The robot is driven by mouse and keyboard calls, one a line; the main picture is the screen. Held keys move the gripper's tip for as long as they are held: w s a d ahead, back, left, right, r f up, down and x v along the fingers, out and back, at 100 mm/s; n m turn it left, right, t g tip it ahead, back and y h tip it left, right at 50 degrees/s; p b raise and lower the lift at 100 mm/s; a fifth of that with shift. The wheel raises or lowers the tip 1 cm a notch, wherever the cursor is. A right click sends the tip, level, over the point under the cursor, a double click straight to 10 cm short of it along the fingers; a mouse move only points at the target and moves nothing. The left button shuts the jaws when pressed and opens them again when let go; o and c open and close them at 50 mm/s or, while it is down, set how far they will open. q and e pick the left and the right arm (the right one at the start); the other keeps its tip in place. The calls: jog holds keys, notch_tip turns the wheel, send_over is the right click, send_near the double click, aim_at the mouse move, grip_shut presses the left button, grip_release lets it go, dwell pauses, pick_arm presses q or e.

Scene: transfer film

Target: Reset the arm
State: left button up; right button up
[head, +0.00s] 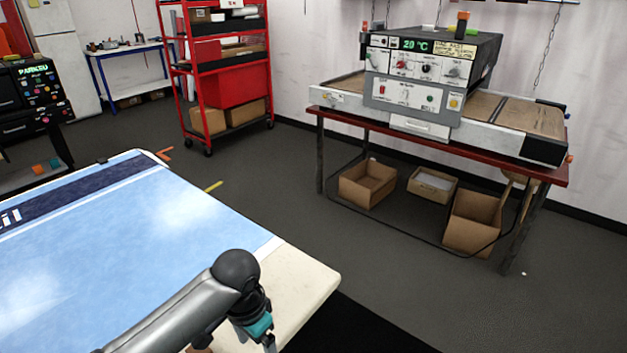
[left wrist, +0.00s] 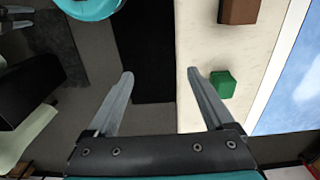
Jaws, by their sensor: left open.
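My left arm comes in at the bottom of the head view, and its left gripper (head: 258,340) hangs at the near corner of the cream table (head: 308,283), its fingertips cut off by the frame. In the left wrist view the left gripper (left wrist: 160,74) is open and empty. One finger is over the dark floor and the other is over the table. A green block (left wrist: 222,84) lies on the table just beside the right-hand finger. A brown block (left wrist: 238,10) lies farther up in that view. My right gripper is not in view.
A blue and white film sheet (head: 140,240) covers most of the table. A conveyor dryer (head: 425,85) stands on a red-topped bench at the back right, with cardboard boxes (head: 368,183) below. A red shelf rack (head: 222,85) is at the back. Floor between is clear.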

pick_arm(q)
jog(key=s+d+f+t+h, duration=0.1)
jog(key=s+d+h, duration=0.1)
jog(key=s+d, duration=0.25)
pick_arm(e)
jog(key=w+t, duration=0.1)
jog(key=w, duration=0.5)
pick_arm(q)
jog(key=s+a+r+n+t+y, duration=0.2)
jog(key=s+a+n, duration=0.3)
jog(key=s+a, duration=0.55)
notch_tip(320, 180, down, 22)
jog(key=s+f+b, duration=0.1)
jog(key=s+b, duration=0.1)
jog(key=s, duration=0.1)
jog(key=s+a+f+g+b, duration=0.1)
jog(key=s+a+f+g, duration=0.1)
jog(key=s+f, duration=1.2)
jog(key=shift+s+a+f+b, duration=0.25)
jog(key=shift+s+f+b, duration=0.15)
jog(key=shift+f, duration=0.55)
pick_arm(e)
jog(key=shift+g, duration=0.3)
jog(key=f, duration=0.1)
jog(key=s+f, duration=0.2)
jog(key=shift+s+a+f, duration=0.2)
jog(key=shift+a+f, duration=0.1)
